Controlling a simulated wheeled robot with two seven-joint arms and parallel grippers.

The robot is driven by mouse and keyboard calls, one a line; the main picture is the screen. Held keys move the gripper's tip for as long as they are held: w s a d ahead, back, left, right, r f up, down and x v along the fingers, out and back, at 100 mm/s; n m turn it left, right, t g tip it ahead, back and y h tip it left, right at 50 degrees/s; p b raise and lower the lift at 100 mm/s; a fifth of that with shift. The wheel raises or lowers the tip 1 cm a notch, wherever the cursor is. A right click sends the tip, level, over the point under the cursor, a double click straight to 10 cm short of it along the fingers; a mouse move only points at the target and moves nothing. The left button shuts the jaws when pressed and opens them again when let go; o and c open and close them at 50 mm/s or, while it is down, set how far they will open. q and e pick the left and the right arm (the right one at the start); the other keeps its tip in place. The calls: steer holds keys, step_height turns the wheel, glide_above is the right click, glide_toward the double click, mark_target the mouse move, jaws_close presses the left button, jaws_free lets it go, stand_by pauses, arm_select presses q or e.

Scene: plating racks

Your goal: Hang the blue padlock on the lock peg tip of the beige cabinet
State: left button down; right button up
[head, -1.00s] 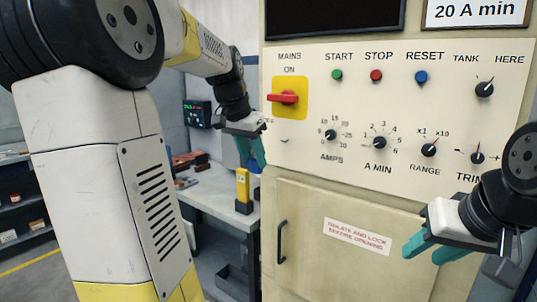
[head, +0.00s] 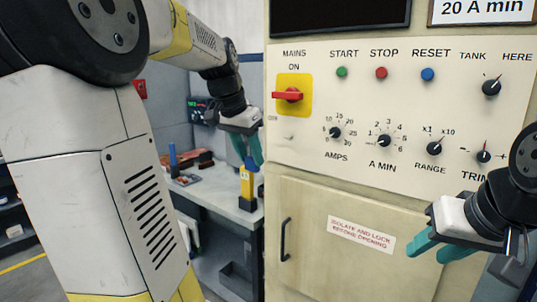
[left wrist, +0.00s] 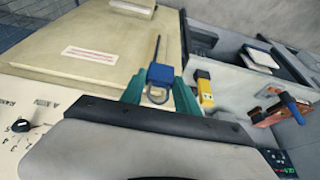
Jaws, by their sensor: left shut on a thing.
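The blue padlock (left wrist: 160,75) shows in the left wrist view between the teal fingers of my left gripper (left wrist: 160,92). Its grey shackle points toward the bottom of that picture. The beige cabinet (head: 345,190) fills the middle and right. A small pale peg (head: 290,137) is on its panel below the red mains switch (head: 288,95), right of and apart from my left gripper. My right gripper (head: 428,252) is open and empty before the cabinet door.
A workbench (head: 215,195) stands left of the cabinet, with a yellow device (head: 247,180) below my left gripper and tools behind. The panel carries knobs and buttons. The door has a dark handle (head: 285,240) and a warning label (head: 361,235).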

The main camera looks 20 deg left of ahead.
arm_select(q)
steer(key=shift+s, duration=0.15)
steer(key=s, duration=0.1)
steer(key=s+a, duration=0.1)
steer(key=s, duration=0.1)
steer(key=shift+s+a, duration=0.2)
steer(key=shift+s, duration=0.05)
stand_by(0.3)
stand_by(0.8)
